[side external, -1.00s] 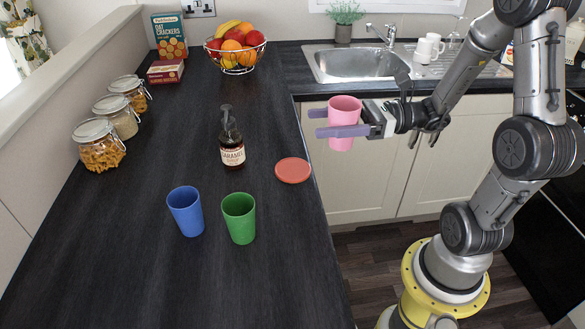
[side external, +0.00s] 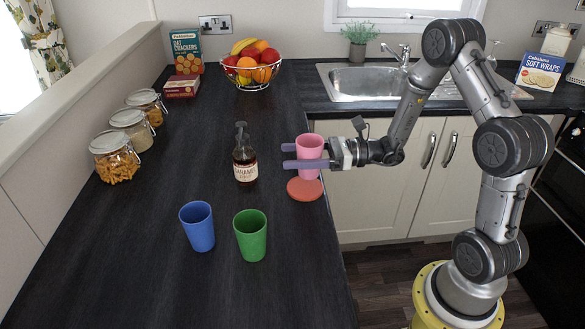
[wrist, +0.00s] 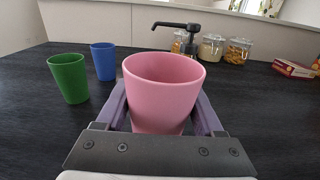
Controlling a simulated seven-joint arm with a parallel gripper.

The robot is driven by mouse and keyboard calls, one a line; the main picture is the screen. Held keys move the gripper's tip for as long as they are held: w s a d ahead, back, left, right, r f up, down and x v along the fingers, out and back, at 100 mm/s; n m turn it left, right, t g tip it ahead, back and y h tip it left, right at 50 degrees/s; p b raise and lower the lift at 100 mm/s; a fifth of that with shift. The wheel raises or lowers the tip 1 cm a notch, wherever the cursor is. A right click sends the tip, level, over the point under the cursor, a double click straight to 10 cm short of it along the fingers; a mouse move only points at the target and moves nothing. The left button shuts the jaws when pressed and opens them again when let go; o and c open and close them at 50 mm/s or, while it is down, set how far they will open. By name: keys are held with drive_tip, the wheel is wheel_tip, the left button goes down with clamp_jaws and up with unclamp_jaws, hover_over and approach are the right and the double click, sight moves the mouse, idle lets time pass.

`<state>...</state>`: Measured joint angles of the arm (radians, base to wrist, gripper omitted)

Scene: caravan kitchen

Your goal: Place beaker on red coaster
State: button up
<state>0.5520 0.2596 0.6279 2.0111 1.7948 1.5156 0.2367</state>
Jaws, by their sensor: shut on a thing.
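My gripper (side external: 303,156) is shut on the pink beaker (side external: 310,150), which is upright between the two purple fingers. The pink beaker also fills the middle of the wrist view (wrist: 163,90). The red coaster (side external: 305,190) lies on the dark worktop near its edge. In the side view the beaker's lower end is just above the far part of the coaster. I cannot tell how large the gap is. The coaster is hidden in the wrist view.
A blue beaker (side external: 198,228) and a green beaker (side external: 250,236) stand on the worktop nearer the camera. A caramel syrup pump bottle (side external: 245,165) stands close left of the fingers. Glass jars (side external: 116,160) line the left wall, and a fruit basket (side external: 252,68) stands at the back.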

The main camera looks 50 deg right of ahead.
drive_tip(key=shift+w+f, duration=0.4)
drive_tip(key=shift+f, duration=1.65)
drive_tip(key=shift+f, duration=0.15)
drive_tip(key=o, duration=1.4)
drive_tip(key=shift+c, duration=0.2)
drive_tip(key=shift+s+d, duration=0.15)
drive_tip(key=shift+d, duration=0.1)
drive_tip(key=v, duration=1.1)
drive_tip(key=shift+s+d, duration=0.15)
